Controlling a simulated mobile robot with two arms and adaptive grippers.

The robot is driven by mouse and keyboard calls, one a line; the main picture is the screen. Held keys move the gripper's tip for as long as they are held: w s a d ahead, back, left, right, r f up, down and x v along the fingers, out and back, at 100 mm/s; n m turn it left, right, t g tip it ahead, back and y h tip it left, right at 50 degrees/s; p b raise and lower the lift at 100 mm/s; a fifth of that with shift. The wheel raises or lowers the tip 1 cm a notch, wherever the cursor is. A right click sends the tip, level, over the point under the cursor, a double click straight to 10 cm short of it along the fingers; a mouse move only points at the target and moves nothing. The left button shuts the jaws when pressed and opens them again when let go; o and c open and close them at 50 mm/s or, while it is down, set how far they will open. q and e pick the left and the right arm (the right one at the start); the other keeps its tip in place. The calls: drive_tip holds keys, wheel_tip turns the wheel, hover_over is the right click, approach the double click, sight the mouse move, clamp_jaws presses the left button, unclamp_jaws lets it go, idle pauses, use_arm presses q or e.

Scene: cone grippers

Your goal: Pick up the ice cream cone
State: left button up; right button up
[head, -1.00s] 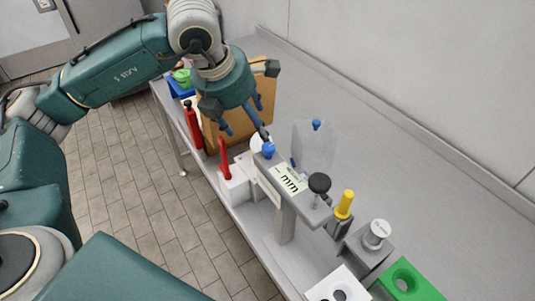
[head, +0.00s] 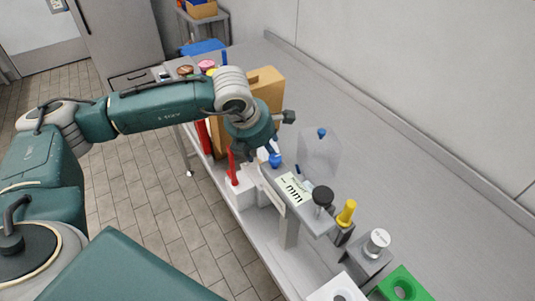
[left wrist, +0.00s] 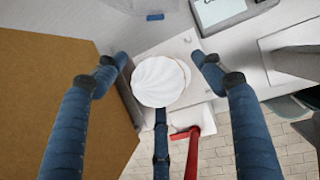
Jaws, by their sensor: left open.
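The ice cream cone shows in the left wrist view as a round white swirled top (left wrist: 160,82), seen from above. Its lower part is hidden beneath the swirl. My left gripper (left wrist: 160,78) is open, with two blue fingers on either side of the swirl and a third below it in the picture. I see no finger clearly touching it. In the head view my left gripper (head: 262,146) is over the bench by the wooden board, and the cone is hidden behind it. My right gripper is not in view.
A wooden board (head: 264,82) stands close beside the gripper. A red lever (head: 232,166) on a white block and a blue knob (head: 275,159) are near. A clear container (head: 319,155), black knob (head: 323,196) and yellow piece (head: 346,213) stand rightward. The bench along the wall is clear.

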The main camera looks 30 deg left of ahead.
use_arm(q)
drive_tip(key=shift+f, duration=0.15)
drive_tip(key=c, duration=0.9)
drive_tip(key=shift+r, duration=0.2)
